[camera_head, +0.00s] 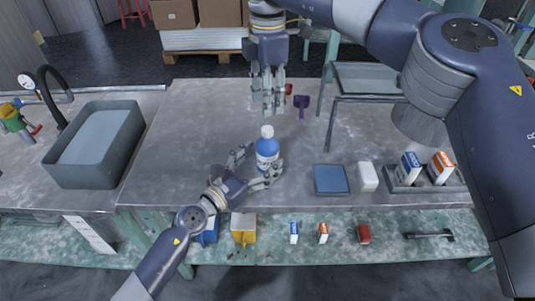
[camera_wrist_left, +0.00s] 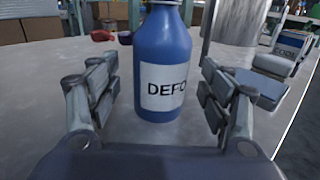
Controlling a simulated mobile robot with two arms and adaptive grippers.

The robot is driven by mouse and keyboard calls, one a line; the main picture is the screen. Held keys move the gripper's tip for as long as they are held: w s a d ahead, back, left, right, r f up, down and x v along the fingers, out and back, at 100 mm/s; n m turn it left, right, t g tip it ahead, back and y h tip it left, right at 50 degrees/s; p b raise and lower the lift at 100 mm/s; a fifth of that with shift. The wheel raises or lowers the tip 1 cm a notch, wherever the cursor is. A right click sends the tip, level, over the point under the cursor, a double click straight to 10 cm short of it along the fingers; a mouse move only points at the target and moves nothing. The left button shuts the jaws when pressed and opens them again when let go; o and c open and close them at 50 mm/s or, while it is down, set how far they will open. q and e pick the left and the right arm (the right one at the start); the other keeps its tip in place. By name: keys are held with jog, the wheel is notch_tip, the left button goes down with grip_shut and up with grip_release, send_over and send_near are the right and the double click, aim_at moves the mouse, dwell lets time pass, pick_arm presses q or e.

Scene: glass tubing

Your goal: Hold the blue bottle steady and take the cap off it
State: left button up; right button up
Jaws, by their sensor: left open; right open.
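The blue bottle (camera_head: 267,154) stands upright on the grey table, with a white label and a white cap (camera_head: 267,131) on top. In the left wrist view the bottle (camera_wrist_left: 166,45) stands between the open fingers, its label reading "DEFO"; its cap is out of frame. My left gripper (camera_head: 262,168) is open around the lower part of the bottle, with a gap visible on both sides in the wrist view. My right gripper (camera_head: 267,108) points down, open and empty, above and behind the bottle, apart from the cap.
A grey sink basin (camera_head: 125,153) is at the left. A blue pad (camera_head: 331,179), a white block (camera_head: 367,176) and a tray with small cartons (camera_head: 411,168) lie to the right. A purple object (camera_head: 302,102) and a red one (camera_head: 289,89) lie behind. A metal rack (camera_head: 331,115) stands behind right.

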aim_at(268, 128)
pick_arm(q)
jog(key=shift+x, duration=1.3)
jog(key=shift+c, duration=0.4)
pick_arm(e)
jog(key=shift+s, duration=0.1)
pick_arm(q)
grip_shut()
pick_arm(e)
jog(key=shift+a, duration=0.1)
jog(key=shift+f, duration=3.95)
jog(key=shift+c, duration=0.2)
